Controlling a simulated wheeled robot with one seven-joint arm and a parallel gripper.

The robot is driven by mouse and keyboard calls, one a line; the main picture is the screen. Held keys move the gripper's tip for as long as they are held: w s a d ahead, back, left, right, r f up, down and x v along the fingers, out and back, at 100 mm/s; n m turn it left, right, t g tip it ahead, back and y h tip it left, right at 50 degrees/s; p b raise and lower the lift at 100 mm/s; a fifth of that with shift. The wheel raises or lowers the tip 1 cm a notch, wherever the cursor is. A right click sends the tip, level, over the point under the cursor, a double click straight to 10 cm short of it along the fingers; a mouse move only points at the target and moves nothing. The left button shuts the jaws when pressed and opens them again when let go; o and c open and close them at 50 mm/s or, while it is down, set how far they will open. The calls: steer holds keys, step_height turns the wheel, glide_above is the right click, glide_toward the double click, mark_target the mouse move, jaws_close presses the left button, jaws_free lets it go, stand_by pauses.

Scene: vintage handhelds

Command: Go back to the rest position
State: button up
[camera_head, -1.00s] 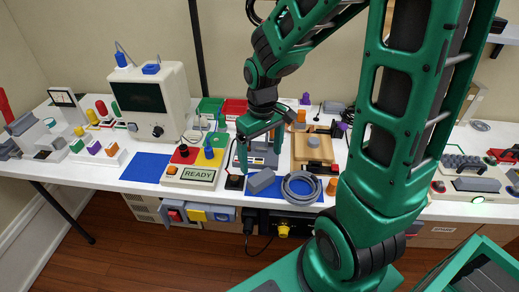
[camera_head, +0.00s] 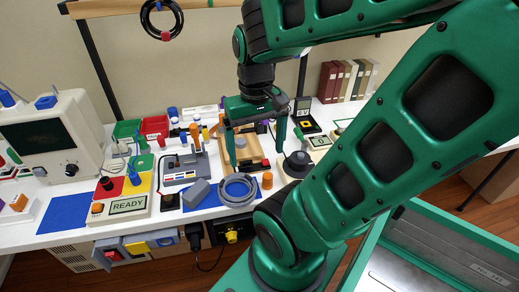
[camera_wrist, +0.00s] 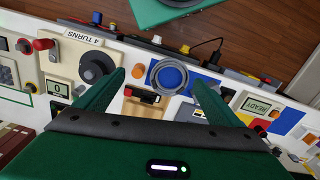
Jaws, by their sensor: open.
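My gripper (camera_head: 258,150) is open and empty above the workbench, with its two green fingers pointing down over the wooden board (camera_head: 235,156). In the wrist view its fingers (camera_wrist: 160,92) are spread wide with nothing held between them. The grey cable coil (camera_wrist: 168,76) shows between the fingers in the wrist view. My green arm reaches in from the right and hides part of the bench in the head view.
On the white bench are a READY box (camera_head: 128,206), a grey device (camera_head: 187,168), a grey block (camera_head: 196,194) and an orange cylinder (camera_head: 267,180). A cream monitor (camera_head: 92,120) stands left. Bare blue mat (camera_head: 62,214) lies in front of it.

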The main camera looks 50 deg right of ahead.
steer(key=shift+s+d+r+m, duration=0.15)
steer(key=shift+s+m, duration=0.25)
steer(key=shift+s, duration=0.65)
steer(key=shift+w+f, duration=0.25)
steer(key=shift+w, duration=0.4)
